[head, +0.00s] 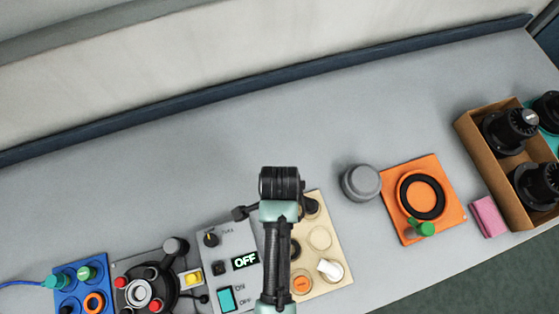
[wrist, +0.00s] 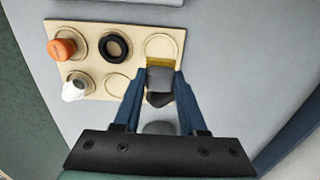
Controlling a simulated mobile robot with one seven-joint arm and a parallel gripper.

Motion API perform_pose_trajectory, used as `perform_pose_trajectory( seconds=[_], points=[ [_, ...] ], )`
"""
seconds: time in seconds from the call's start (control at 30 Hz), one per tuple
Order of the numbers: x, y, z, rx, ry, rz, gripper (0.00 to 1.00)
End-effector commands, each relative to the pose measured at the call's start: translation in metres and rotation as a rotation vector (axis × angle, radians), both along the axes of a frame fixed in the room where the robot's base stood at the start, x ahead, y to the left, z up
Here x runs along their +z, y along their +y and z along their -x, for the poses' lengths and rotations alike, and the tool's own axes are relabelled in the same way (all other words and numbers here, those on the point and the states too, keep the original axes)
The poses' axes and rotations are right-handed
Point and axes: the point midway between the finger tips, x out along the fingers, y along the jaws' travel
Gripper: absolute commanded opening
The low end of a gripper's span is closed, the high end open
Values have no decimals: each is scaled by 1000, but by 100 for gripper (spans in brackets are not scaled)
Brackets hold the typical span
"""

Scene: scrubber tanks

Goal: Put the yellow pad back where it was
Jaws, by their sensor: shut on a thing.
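My gripper (wrist: 160,76) is shut on a small block with a yellow face, the yellow pad (wrist: 160,62), and a grey body. It is held between the blue fingers, over the right end of the tan tray (wrist: 182,33). An empty round recess (wrist: 160,46) shows just beyond the pad. Whether the pad touches the tray cannot be told. A dark piece shows below the grey body, partly hidden by the fingers. In the head view the tan tray (head: 340,250) lies under my arm, which hides the pad and the fingertips.
The tray holds an orange knob (wrist: 62,48), a black ring (wrist: 116,46) and a white piece (wrist: 73,90). The OFF control box (head: 228,258) stands close left. A grey cylinder (head: 361,183), an orange plate (head: 450,205) and a pink block (head: 488,216) lie right. The bench behind is clear.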

Motion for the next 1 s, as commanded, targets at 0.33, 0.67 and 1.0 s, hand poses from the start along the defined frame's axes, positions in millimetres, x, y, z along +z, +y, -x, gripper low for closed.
perform_pose_trajectory(
  seconds=[0.33, 0.67, 1.0],
  points=[
    [-44, 0, 1, 2, 2, 0, 0],
    [-81, 0, 1, 3, 3, -1, 0],
    [-86, 0, 0, 3, 0, -1, 0]
  ],
)
